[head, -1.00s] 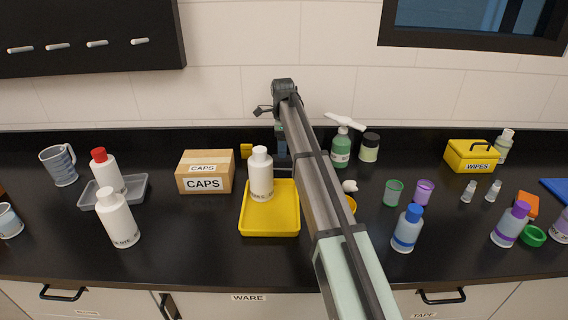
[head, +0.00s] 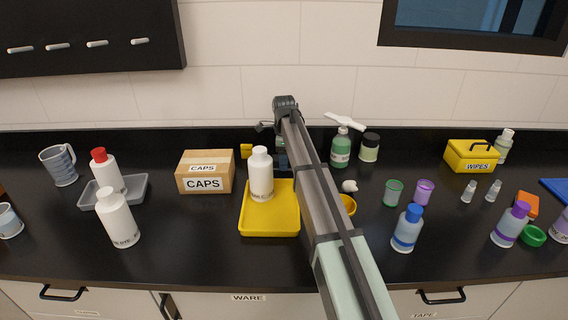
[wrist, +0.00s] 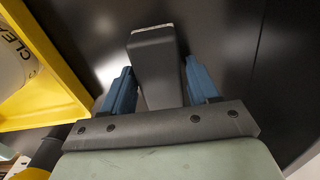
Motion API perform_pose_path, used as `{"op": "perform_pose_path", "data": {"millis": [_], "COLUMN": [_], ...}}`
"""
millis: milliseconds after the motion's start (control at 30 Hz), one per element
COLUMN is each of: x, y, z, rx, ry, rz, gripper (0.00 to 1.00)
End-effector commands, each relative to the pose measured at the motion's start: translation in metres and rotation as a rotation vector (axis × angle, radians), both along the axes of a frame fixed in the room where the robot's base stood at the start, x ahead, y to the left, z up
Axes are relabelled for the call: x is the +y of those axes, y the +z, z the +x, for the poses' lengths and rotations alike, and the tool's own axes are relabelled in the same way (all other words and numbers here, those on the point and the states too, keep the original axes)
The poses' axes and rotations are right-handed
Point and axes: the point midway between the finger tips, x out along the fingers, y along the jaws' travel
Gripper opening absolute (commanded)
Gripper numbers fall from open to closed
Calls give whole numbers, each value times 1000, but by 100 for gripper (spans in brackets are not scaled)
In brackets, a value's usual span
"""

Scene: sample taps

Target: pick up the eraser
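The eraser (wrist: 155,62) shows in the wrist view as a dark grey block with a thin pale strip along its far end. It lies between the two blue fingers of my gripper (wrist: 160,68). The fingers are spread, one on each side of the eraser, and I see no clear grip on it. In the head view my gripper (head: 282,152) is low over the back of the counter, behind the yellow tray, and partly covered by my arm. I cannot make out the eraser in the head view.
A yellow tray (head: 270,222) with a white bottle (head: 260,172) stands close by; the tray also shows left of my gripper in the wrist view (wrist: 62,70). A CAPS box (head: 205,172) is to the left. A green pump bottle (head: 341,150) is to the right.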

Motion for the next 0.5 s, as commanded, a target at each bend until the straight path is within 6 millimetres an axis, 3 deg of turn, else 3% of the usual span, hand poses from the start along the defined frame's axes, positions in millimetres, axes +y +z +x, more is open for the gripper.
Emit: {"op": "perform_pose_path", "data": {"millis": [367,500], "x": [0,0], "y": [0,0], "z": [0,0], "rx": [0,0], "ry": [0,0], "rz": [0,0], "gripper": [23,21]}}
